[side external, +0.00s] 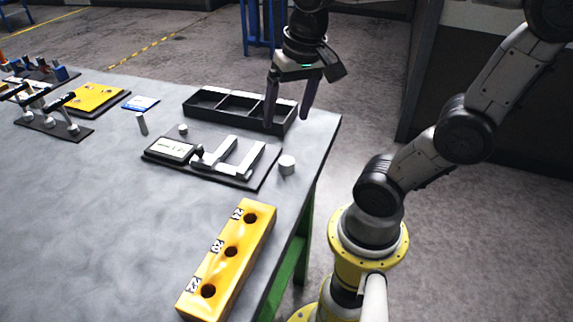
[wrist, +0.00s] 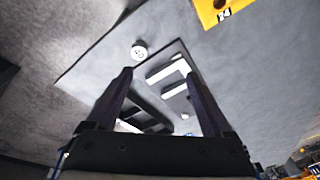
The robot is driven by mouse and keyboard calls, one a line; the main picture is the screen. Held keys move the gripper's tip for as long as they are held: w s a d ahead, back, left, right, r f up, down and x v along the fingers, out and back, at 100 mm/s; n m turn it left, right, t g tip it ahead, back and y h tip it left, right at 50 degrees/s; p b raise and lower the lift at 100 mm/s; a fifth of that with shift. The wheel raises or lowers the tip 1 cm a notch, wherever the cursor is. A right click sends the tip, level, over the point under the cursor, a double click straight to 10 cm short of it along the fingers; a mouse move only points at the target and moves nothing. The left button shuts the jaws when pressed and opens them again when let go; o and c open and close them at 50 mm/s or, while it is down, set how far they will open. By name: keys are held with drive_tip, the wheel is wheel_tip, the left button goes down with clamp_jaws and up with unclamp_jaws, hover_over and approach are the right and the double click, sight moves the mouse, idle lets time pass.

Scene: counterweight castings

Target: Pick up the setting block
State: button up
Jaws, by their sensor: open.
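No label names the setting block, so I cannot tell for certain which thing it is. A yellow block (side external: 232,262) with three dark holes and number tags lies at the table's near right edge; its corner shows at the top of the wrist view (wrist: 212,12). A white cylinder (side external: 287,165) stands beside the black plate; it also shows in the wrist view (wrist: 139,50). My gripper (side external: 287,122) is open and empty, above the right end of the black tray. In the wrist view my gripper (wrist: 160,73) has nothing between its fingers.
The black tray (side external: 188,112) has several compartments. The black plate (side external: 226,176) carries a display and white bars. Smaller cylinders (side external: 142,124) (side external: 183,129) stand left of the tray. A yellow board (side external: 96,98) and racks lie farther left. The near left table is clear.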

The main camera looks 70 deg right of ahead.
drive_tip(key=w+d+f+m+g, duration=0.2)
drive_tip(key=d+f+m, duration=0.15)
drive_tip(key=d, duration=0.25)
hover_over(286, 160)
drive_tip(key=f, duration=0.7)
drive_tip(key=shift+s+f, duration=0.25)
drive_tip(key=shift+f, duration=0.05)
drive_tip(key=shift+w+a+f, duration=0.1)
drive_tip(key=shift+w+f, duration=0.05)
drive_tip(key=shift+f, duration=2.65)
clamp_jaws()
